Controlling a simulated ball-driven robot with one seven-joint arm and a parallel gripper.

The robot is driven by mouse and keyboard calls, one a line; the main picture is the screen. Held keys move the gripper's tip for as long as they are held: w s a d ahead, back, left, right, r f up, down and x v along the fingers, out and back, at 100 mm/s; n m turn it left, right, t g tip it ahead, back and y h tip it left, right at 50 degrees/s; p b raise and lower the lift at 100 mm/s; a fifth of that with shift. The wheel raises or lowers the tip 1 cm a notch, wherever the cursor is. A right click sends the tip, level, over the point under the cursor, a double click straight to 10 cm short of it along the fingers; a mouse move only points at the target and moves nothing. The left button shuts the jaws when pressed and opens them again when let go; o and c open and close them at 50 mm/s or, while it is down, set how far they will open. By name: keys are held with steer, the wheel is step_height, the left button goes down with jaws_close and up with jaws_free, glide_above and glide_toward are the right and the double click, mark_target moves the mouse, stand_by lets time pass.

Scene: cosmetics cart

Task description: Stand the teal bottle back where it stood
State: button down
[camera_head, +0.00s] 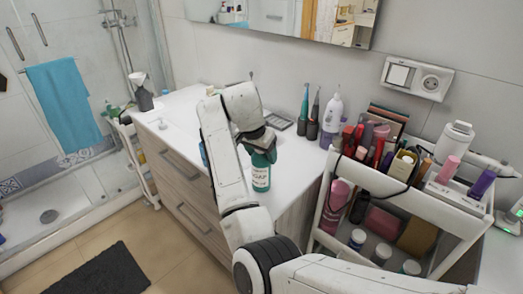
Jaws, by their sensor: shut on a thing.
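The teal bottle (261,173) is upright at the front part of the white counter (296,160), and it carries a pale label. My gripper (258,143) is shut on the top of the bottle. The fingers and my arm hide the bottle's upper part and left side. I cannot tell whether the bottle's base touches the counter or hangs just in front of its edge.
A white cart (395,187) full of cosmetics stands at the right. Electric toothbrushes (304,112) and a white bottle (332,115) stand at the counter's back, near a grey tray (279,121). The counter's left part is mostly clear.

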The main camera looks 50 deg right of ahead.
steer(key=shift+f, duration=0.1)
steer(key=shift+c, duration=0.8)
jaws_free()
steer(key=v, duration=1.2)
